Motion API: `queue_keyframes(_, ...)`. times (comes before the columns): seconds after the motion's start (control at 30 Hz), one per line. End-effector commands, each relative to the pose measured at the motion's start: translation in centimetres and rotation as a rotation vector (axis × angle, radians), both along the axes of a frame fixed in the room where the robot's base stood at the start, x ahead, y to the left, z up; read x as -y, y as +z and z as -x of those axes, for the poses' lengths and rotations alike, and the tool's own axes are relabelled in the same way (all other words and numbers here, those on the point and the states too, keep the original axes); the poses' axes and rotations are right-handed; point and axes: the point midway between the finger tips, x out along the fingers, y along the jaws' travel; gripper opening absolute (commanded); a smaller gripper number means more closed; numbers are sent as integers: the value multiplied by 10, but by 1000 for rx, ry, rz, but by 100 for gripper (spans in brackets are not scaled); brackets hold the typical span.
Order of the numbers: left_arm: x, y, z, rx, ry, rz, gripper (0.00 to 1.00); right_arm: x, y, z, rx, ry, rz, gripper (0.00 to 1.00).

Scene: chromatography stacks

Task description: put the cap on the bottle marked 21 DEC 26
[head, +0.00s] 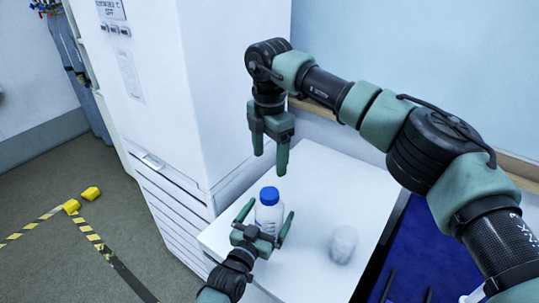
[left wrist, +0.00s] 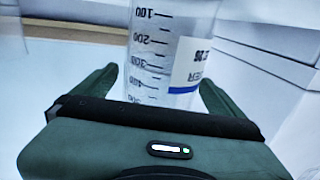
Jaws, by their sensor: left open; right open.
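A clear bottle (head: 268,216) stands upright on the white bench top, with a blue cap (head: 269,195) on its top. In the left wrist view the bottle (left wrist: 150,55) shows a printed scale and part of a label with a blue stripe; the label's date is only partly readable, ending in 26. My left gripper (head: 270,209) is open, low at the bottle, with one finger on each side of it. I cannot tell whether the fingers touch it. My right gripper (head: 270,162) is open and empty, pointing down above the cap, with a gap between.
A whitish translucent vessel (head: 343,244) stands on the white bench top (head: 345,190) to the right of the bottle. A tall white cabinet (head: 165,90) rises close on the left. A blue surface (head: 420,250) lies at the right. Yellow-black tape marks the floor.

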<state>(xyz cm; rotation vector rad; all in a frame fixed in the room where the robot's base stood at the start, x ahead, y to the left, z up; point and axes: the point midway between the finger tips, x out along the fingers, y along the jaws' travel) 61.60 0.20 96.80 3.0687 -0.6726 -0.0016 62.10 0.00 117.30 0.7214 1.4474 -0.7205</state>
Motion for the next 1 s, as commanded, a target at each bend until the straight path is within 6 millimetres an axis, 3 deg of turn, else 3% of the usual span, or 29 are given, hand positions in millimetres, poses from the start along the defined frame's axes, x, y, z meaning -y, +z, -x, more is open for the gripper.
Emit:
queue_keyframes(0.43,-28,-2,60,-1,1,0,100,0,-13,0,0,0,0,72)
queue_keyframes(1.0,-31,-1,66,-1,0,0,100,0,-13,0,0,0,0,72)
